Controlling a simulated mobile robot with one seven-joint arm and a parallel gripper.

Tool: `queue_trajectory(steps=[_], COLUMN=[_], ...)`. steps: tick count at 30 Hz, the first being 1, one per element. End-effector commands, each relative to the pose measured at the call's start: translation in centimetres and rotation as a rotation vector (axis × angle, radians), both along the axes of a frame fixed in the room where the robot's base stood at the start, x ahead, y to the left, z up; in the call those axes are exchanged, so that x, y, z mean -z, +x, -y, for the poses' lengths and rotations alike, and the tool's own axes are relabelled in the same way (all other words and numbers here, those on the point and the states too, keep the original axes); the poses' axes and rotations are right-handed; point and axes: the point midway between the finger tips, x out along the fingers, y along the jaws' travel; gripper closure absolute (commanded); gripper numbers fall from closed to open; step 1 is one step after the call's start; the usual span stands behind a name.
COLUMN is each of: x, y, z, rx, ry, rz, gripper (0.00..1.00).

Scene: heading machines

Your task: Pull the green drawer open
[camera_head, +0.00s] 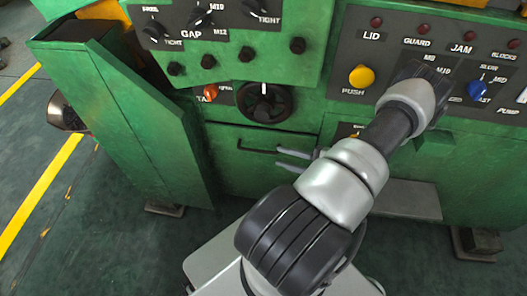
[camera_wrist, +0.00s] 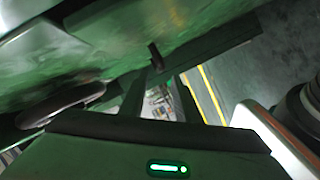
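The green drawer (camera_head: 226,165) is in the front of the green machine, below the black handwheel (camera_head: 265,102). It cannot be told whether it stands slightly out. Its thin dark handle (camera_head: 258,149) runs across the upper face. My gripper (camera_head: 279,159) comes in from the right, with its two fingers apart near the handle's right end. In the wrist view my gripper (camera_wrist: 162,92) also shows two separated fingers with nothing between them. A short dark piece (camera_wrist: 155,56) by the green surface there may be the handle. Contact with the handle cannot be made out.
A tall green panel (camera_head: 150,130) stands out at the left of the drawer. Control panels with knobs and a yellow push button (camera_head: 361,76) are above and right. Open floor with a yellow line (camera_head: 42,197) lies at the left.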

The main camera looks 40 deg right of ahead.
Motion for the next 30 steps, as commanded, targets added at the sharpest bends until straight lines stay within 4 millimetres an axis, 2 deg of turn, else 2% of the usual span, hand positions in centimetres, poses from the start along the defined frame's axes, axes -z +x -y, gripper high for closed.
queue_trajectory(steps=[6, 12, 18, 25, 26, 30], x=[1.1, 1.7, 1.9, 1.9, 1.9, 1.9], y=[4.3, 6.9, 7.9, 8.0, 8.0, 8.0], z=[-1.9, -2.9, -3.3, -3.3, -3.3, -3.3], rx=[-0.003, -0.003, -0.002, -0.002, -0.002, -0.002], ry=[0.001, 0.0, -0.001, -0.001, -0.001, -0.001], rz=[0.002, 0.001, 0.0, 0.0, 0.0, 0.0], gripper=[0.7, 0.7, 0.7, 0.7, 0.72, 0.96])
